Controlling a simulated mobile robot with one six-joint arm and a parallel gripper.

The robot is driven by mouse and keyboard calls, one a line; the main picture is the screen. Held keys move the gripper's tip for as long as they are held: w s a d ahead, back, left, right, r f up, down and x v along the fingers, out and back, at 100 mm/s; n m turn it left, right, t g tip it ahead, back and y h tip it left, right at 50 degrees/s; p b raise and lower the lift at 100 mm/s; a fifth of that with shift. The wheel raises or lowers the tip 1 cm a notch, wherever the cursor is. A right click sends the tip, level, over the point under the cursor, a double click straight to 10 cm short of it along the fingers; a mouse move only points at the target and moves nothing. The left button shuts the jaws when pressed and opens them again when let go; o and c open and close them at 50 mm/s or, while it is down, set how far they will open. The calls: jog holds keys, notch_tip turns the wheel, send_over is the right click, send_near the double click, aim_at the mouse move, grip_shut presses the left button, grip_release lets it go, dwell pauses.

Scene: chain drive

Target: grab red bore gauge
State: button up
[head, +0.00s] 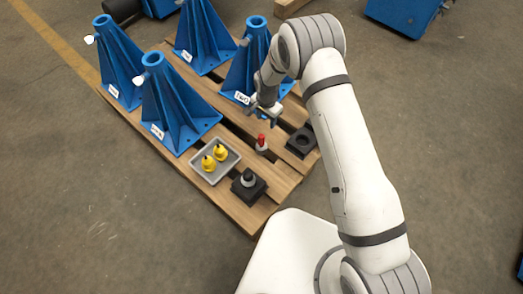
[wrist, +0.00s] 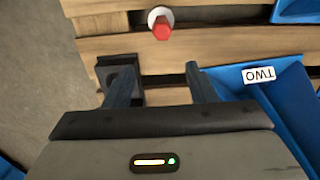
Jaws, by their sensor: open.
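The red bore gauge (head: 261,143) stands upright on the wooden pallet, with a red top and a pale lower part. In the wrist view the red bore gauge (wrist: 161,27) is near the top edge, beyond my fingertips. My gripper (head: 263,117) is above the pallet, close to the gauge and apart from it. In the wrist view my gripper (wrist: 157,83) has its two fingers spread with nothing between them.
A grey tray (head: 233,157) holds two yellow pieces (head: 220,152). A black block (head: 248,187) carries a dark round part. An empty black socket block (head: 301,141) lies right of the gauge. Several blue stands (head: 175,104) fill the pallet's far side; one (wrist: 287,110) is beside my right finger.

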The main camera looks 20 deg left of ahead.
aim_at(261, 140)
jog(key=f, duration=0.3)
jog(key=s+a+f+b, duration=0.1)
jog(key=f, duration=0.2)
jog(key=s+a+f+b, duration=0.1)
jog(key=f, duration=0.2)
jog(key=shift+f, duration=0.1)
jog(key=f, duration=0.1)
jog(key=f+b, duration=0.1)
jog(key=f, duration=0.1)
jog(key=d+f+b, duration=0.1)
jog(key=f, duration=0.1)
jog(key=shift+w, duration=0.15)
grip_shut()
dwell(0.8)
